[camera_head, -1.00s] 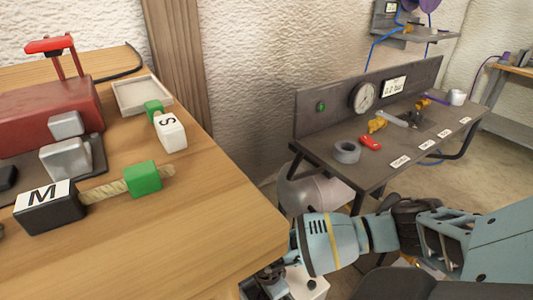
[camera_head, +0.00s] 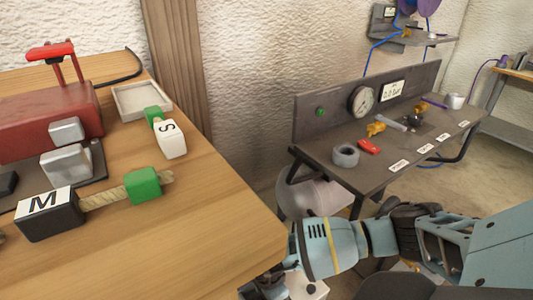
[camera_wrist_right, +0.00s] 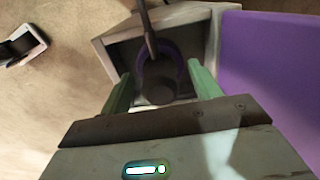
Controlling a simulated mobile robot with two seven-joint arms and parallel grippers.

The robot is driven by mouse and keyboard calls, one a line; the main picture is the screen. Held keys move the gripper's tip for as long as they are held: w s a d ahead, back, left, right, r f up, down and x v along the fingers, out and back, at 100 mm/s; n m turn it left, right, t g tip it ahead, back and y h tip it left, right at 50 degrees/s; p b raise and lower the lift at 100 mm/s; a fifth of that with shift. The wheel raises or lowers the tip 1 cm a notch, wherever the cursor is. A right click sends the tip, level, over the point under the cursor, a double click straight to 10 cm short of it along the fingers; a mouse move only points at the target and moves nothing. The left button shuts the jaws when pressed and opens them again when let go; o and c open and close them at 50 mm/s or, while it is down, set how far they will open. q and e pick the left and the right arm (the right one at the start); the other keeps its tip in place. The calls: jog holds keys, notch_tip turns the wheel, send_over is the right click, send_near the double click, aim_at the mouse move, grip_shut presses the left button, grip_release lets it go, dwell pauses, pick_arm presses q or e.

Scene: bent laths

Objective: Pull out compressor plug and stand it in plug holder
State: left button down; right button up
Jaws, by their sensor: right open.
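In the right wrist view, a dark round plug-like part (camera_wrist_right: 157,90) with a dark cable rising from it sits in a grey open box (camera_wrist_right: 104,48). A purple ring (camera_wrist_right: 180,68) curves around its upper side. My right gripper (camera_wrist_right: 163,86) is open, with one green finger on each side of this part; I cannot tell if they touch it. In the head view my right gripper (camera_head: 268,284) is low beyond the wooden table's edge, partly hidden, beside a pale box (camera_head: 306,284). I cannot make out a plug holder with certainty. My left gripper is not in view.
A purple surface (camera_wrist_right: 270,70) lies right of the box. The wooden table (camera_head: 200,235) holds a red machine (camera_head: 45,120) and marked blocks. A dark bench (camera_head: 340,185) with a gauge (camera_head: 362,99), tape roll (camera_head: 345,155) and tools stands behind my right arm.

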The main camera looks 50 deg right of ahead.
dwell(0.3)
jog(key=c, duration=1.3)
jog(key=shift+r, duration=0.1)
jog(key=shift+r, duration=0.1)
jog(key=shift+r+p, duration=2.3)
jog(key=shift+r, duration=0.55)
